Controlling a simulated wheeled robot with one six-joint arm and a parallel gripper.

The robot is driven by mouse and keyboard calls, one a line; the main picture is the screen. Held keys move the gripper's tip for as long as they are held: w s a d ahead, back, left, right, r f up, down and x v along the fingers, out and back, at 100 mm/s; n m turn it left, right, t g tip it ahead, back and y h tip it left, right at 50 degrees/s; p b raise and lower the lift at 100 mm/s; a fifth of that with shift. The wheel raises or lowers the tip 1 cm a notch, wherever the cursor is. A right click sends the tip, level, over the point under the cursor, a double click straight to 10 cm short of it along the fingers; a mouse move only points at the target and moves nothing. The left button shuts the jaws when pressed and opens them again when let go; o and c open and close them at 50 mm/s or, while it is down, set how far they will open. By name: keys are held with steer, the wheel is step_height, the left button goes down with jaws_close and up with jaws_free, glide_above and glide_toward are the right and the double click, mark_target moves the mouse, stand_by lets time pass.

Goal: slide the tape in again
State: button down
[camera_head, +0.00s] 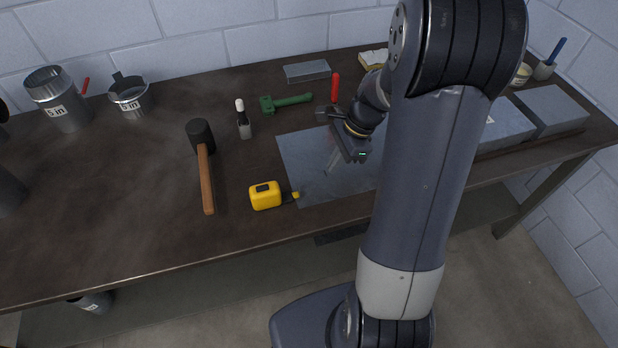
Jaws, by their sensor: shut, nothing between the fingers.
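A yellow tape measure (265,196) lies on the bench near its front edge, left of a flat grey metal sheet (313,185). A short piece of tape with a yellow end (294,196) sticks out of its right side, over the left edge of the sheet. My gripper (330,167) is over the sheet, up and to the right of the tape measure and apart from it. It is shut and empty. My arm hides the right part of the sheet.
A mallet (205,165) lies left of the tape measure. Behind are a small brush-like tool (242,120), a green tool (285,102), a red-handled tool (335,88) and a grey block (307,71). Metal cylinders (60,105) stand at the left. The left front bench is clear.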

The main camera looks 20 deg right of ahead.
mark_target(299, 188)
steer(key=x, duration=0.5)
steer(key=shift+a+f, duration=0.15)
steer(key=shift+f, duration=0.25)
steer(key=a+p, duration=0.1)
steer(key=a, duration=0.2)
steer(key=shift+a, duration=0.1)
steer(key=shift+a+f, duration=0.1)
steer(key=shift+a, duration=0.3)
steer(key=shift+a, duration=1.2)
steer(key=shift+d, duration=0.1)
